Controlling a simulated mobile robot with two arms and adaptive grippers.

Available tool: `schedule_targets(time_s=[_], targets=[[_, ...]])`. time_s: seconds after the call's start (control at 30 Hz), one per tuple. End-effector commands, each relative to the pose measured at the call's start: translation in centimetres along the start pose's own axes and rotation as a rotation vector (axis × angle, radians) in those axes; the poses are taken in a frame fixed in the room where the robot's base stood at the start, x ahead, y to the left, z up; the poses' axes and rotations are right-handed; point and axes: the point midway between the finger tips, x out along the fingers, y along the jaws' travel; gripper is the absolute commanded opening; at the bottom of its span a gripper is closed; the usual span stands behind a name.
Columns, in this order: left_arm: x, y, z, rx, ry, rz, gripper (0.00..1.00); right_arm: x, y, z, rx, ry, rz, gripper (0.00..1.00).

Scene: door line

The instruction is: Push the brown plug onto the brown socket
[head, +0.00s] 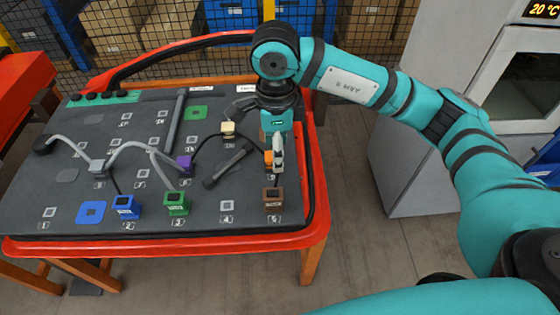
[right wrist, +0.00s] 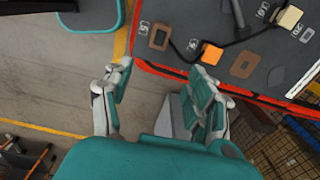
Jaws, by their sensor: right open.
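The brown plug (head: 273,198), a small block with a dark opening on top, stands at the board's near right corner. The right wrist view shows it (right wrist: 159,36) from above, with a dark cable beside it. A flat brown piece (right wrist: 245,64), which looks like the brown socket, lies on the board beyond the orange block; my right arm appears to hide it in the head view. My right gripper (head: 277,150) points down near the board's right side, behind the plug in the head view. Its fingers (right wrist: 162,70) are apart and empty. My left gripper is not in view.
An orange block (head: 268,158) sits close to my right gripper. Blue (head: 126,206) and green (head: 177,203) blocks stand along the near edge. A loose dark bar (head: 228,166) lies left of the gripper. A red rim (head: 200,242) borders the board.

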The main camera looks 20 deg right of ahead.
Motion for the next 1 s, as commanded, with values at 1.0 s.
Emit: schedule_targets(time_s=[1.0], targets=[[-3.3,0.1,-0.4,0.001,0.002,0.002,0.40,16.2,0.2,0.2,0.000,-0.005,0.005,0.58]])
